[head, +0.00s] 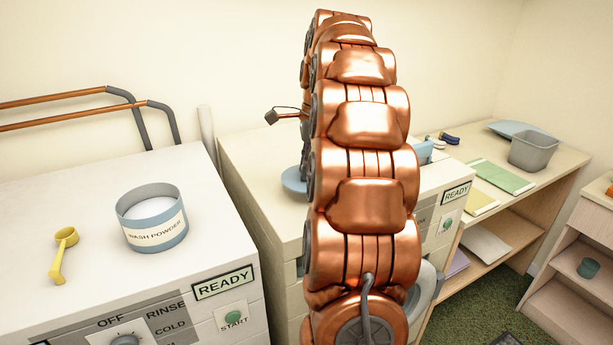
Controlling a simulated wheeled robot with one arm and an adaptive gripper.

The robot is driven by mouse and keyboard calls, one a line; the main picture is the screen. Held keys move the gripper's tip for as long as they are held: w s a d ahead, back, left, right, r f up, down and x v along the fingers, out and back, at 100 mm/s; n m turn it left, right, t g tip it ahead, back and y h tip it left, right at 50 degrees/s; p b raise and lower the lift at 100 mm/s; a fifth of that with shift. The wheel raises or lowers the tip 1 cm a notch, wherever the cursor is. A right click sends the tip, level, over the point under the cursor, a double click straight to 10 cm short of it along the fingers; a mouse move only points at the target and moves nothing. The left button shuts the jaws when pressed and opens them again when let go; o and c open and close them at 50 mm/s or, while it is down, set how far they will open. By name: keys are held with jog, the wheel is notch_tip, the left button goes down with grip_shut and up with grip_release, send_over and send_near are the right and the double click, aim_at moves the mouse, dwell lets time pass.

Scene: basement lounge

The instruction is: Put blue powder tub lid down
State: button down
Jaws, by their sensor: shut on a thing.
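The blue powder tub lid (292,182) shows as a blue round shape left of my arm, over the top of the second machine; its right part is hidden behind the arm. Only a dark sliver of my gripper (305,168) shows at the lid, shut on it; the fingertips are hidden. I cannot tell whether the lid touches the machine top. The open powder tub (158,232), blue with a "WASH POWDER" label and white powder inside, stands upright on the left machine (60,215).
A yellow scoop (62,255) lies left of the tub. The second machine (255,165) is partly behind my arm, with a light blue item (424,153) on its right side. A table (555,160) at right holds a grey bin (534,150) and folded cloths (500,176).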

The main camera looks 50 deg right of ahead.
jog(key=shift+f+p, duration=0.55)
jog(key=shift+f, duration=1)
jog(key=shift+f, duration=0.15)
jog(key=c, duration=0.9)
grip_release()
jog(key=shift+s+d+r+b, duration=0.15)
jog(key=shift+r+b, duration=0.2)
jog(key=shift+r, duration=0.9)
jog(key=shift+s+d+r+b, duration=0.1)
jog(key=shift+r+b, duration=0.2)
jog(key=shift+r, duration=0.9)
jog(key=shift+s+d+r+b, duration=0.15)
jog(key=shift+r+b, duration=0.2)
jog(key=shift+r, duration=0.9)
jog(key=r+p, duration=0.4)
jog(key=r, duration=0.1)
jog(key=shift+s+d+p, duration=0.2)
jog(key=shift+d+p, duration=0.05)
jog(key=shift+p, duration=0.1)
jog(key=shift+f, duration=0.1)
